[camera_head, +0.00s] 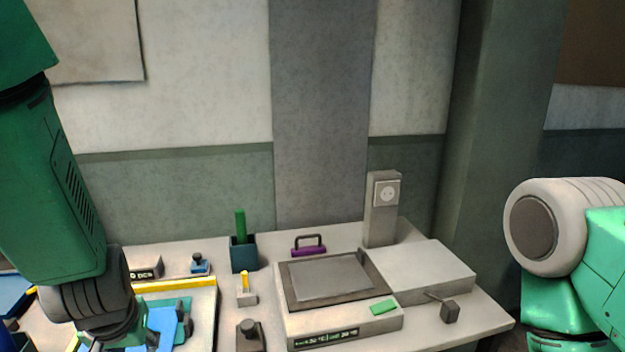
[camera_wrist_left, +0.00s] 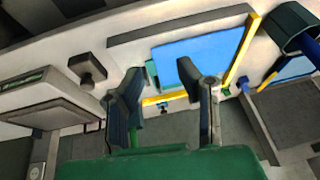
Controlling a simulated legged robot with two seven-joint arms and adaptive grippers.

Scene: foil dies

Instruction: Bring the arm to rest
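My left arm (camera_head: 50,190) comes in from the left in the head view and reaches down over the near left of the table. My left gripper (camera_wrist_left: 160,68) shows in the left wrist view with its two dark fingers spread and nothing between them. Beyond the fingers lies a blue sheet (camera_wrist_left: 205,52) in a grey tray with yellow edging (camera_wrist_left: 243,52). The blue sheet also shows in the head view (camera_head: 160,324), partly hidden by my left wrist. My right arm (camera_head: 590,265) is at the right edge, beside the table; its gripper is out of view.
A press-like machine (camera_head: 293,325) with a dark-framed plate stands on the table (camera_head: 480,322), with a green piece (camera_head: 383,307) on its front edge. Behind are a socket post (camera_head: 381,215), a purple-based handle (camera_head: 308,250) and a dark holder (camera_head: 243,255) with a green stick.

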